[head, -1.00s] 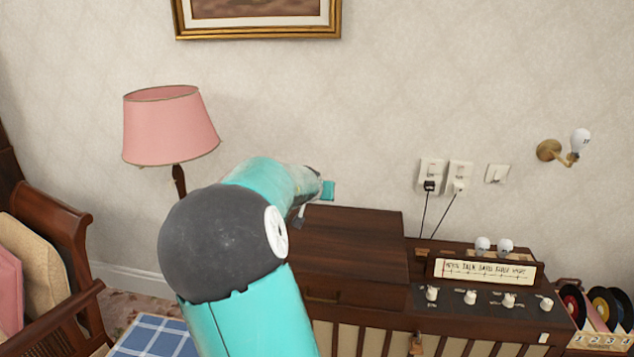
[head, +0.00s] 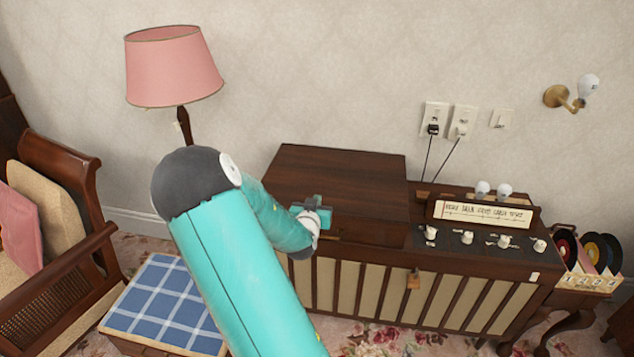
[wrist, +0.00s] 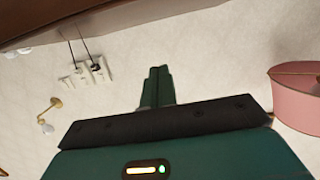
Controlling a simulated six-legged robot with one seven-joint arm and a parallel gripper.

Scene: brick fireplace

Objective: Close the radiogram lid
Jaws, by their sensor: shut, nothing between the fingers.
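The radiogram (head: 345,285) is a dark wooden cabinet with a slatted front against the wall. Its lid (head: 340,172) covers the left part of the top and lies flat, with no gap visible along the edges I can see. My gripper (head: 318,208) is shut and empty at the lid's front edge, in front of part of it. I cannot tell whether it touches the lid. In the wrist view my gripper's fingers (wrist: 156,86) are together against the wall, and a brown wooden surface, probably the radiogram, crosses the top.
A pink lamp (head: 172,68) stands at the left by the wall, near a wooden armchair (head: 75,190). A blue checked stool (head: 165,305) is at the front left. Knobs and a dial panel (head: 484,215) sit on the radiogram's right. Records (head: 598,250) stand at far right.

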